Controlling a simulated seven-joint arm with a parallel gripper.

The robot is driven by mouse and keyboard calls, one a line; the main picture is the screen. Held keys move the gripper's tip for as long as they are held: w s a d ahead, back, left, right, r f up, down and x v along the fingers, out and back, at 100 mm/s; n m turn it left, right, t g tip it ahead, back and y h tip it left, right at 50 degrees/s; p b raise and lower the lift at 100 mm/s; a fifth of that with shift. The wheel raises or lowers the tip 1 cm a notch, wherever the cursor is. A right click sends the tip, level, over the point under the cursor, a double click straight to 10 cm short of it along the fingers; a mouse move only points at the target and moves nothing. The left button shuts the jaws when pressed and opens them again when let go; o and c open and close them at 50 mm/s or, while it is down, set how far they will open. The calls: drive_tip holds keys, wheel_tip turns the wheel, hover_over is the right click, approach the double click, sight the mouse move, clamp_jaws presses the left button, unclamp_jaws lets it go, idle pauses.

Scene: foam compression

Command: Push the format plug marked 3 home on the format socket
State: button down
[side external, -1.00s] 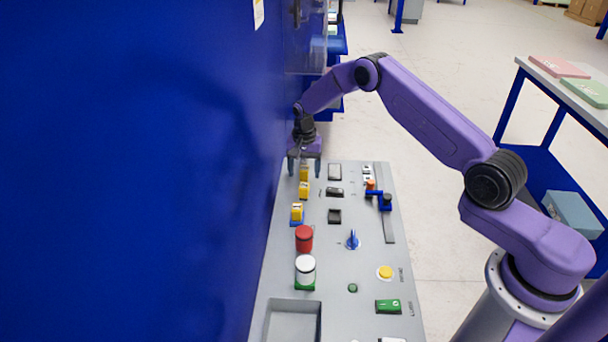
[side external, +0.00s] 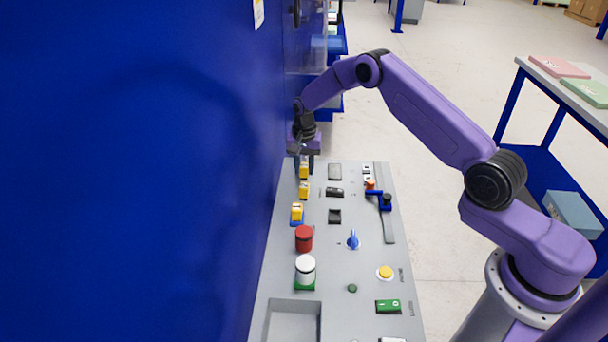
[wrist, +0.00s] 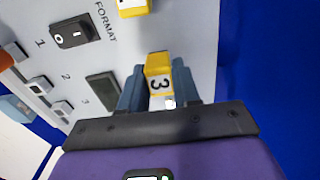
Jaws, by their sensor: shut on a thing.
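The format plug marked 3 (wrist: 159,82) is a yellow block with a white face bearing a black 3. My gripper (wrist: 158,88) is shut on it, with one blue-grey finger on each side. In the side view the yellow plug (side external: 304,171) is at the far end of the grey panel, between the fingers of my gripper (side external: 304,164). I cannot make out the format socket under the plug, or how deep the plug sits. A FORMAT label (wrist: 105,22) is printed on the panel.
Two more yellow blocks (side external: 304,190) (side external: 297,212) stand in line nearer the camera, then a red cylinder (side external: 304,238) and a white one (side external: 305,269). A black rocker switch (wrist: 75,32) is beside the label. A blue wall (side external: 200,150) runs close along the panel's left.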

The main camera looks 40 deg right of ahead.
sight(305, 166)
drive_tip(key=shift+r, duration=1.5)
drive_tip(key=shift+s, duration=0.1)
drive_tip(key=shift+s+a+r, duration=0.15)
drive_tip(key=shift+s+r, duration=0.05)
drive_tip(key=s+a+r, duration=0.2)
drive_tip(key=s, duration=0.6)
drive_tip(key=s+a+r, duration=0.2)
drive_tip(key=s, duration=0.7)
drive_tip(key=shift+a+f, duration=0.1)
drive_tip(key=shift+f, duration=2.95)
drive_tip(key=shift+f, duration=0.9)
drive_tip(key=c, duration=0.7)
unclamp_jaws()
drive_tip(key=shift+c, duration=0.2)
